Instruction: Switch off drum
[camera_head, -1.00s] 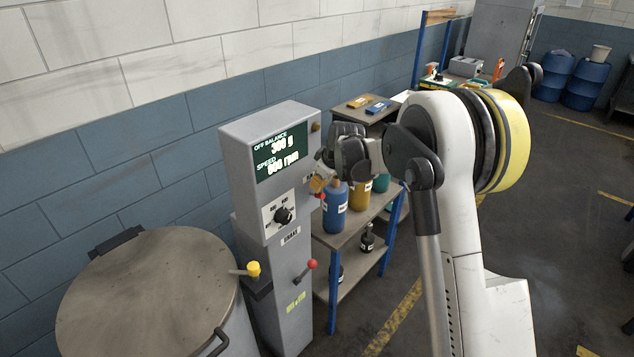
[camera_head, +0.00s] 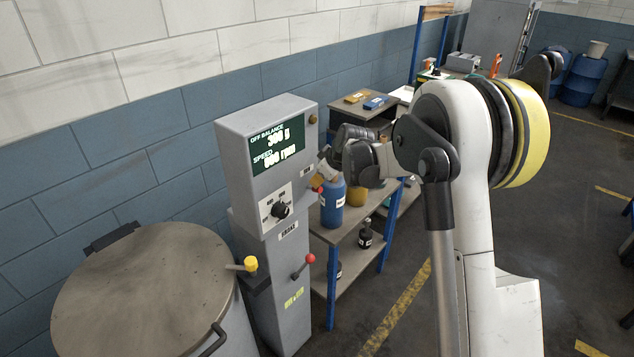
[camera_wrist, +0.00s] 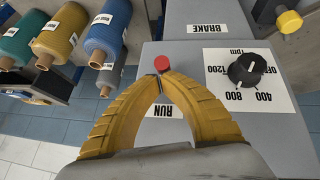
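The grey control box (camera_head: 262,150) has a lit green display (camera_head: 277,147) with off-balance and speed readings; the speed appears to be 800 rpm. Its black rotary knob (camera_wrist: 250,71) sits on a white rpm dial marked 400, 800, 1200 and OFF. A red button (camera_wrist: 161,62) sits beside the dial, near the RUN label (camera_wrist: 165,111). My gripper (camera_wrist: 160,82) has its yellow fingertips together, with nothing seen between them. The tips are just below the red button in the wrist view; I cannot tell whether they touch it. The drum (camera_head: 145,290) stands left of the box, lid down.
A yellow-knobbed lever (camera_head: 250,264) and a red-knobbed lever (camera_head: 310,258) project from the pedestal below the box.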

